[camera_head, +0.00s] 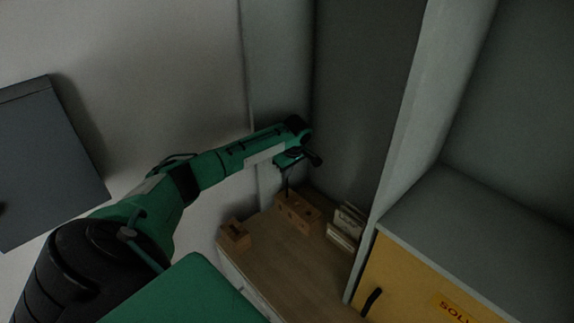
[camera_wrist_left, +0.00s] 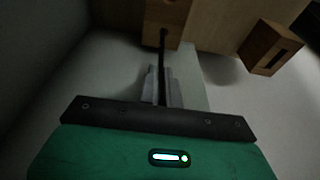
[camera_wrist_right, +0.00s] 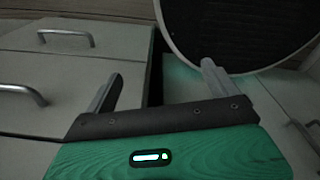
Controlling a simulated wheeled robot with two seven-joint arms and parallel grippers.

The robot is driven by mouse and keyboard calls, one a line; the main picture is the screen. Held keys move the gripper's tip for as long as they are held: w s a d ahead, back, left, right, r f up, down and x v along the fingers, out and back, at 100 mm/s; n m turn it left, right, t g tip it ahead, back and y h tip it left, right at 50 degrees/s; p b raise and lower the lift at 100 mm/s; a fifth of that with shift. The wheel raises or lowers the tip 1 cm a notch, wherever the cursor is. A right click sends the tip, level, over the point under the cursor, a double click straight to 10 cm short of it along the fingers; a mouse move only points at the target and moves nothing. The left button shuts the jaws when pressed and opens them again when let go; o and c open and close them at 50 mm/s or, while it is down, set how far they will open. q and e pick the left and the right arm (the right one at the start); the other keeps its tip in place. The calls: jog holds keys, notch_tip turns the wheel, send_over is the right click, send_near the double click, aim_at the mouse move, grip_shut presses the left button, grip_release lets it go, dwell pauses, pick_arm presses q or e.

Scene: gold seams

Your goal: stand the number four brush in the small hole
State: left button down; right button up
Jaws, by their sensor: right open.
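My left gripper (camera_head: 285,168) is over the wooden block with holes (camera_head: 298,210) at the back of the wooden top. In the left wrist view, my left gripper (camera_wrist_left: 162,88) is shut on a thin dark brush (camera_wrist_left: 163,58). The brush (camera_head: 286,186) points down to the block, which also shows in the left wrist view (camera_wrist_left: 176,15). I cannot tell whether its tip is inside a hole or just above it. Its number cannot be read. My right gripper (camera_wrist_right: 158,82) is open and empty.
A smaller wooden block with a slot (camera_head: 234,236) stands left on the wooden top (camera_head: 285,262). A pale stack (camera_head: 346,226) stands right, by a grey partition. A yellow cabinet (camera_head: 425,285) is further right. A round dark object (camera_wrist_right: 240,30) and drawers (camera_wrist_right: 65,60) are near my right gripper.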

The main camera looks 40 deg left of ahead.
pick_arm(q)
jog(key=shift+f, duration=0.4)
jog(key=c, duration=1.5)
grip_release()
jog(key=shift+c, duration=0.2)
jog(key=b+v, duration=0.5)
jog(key=v, duration=0.8)
jog(key=shift+r, duration=0.4)
jog(key=shift+d, duration=0.1)
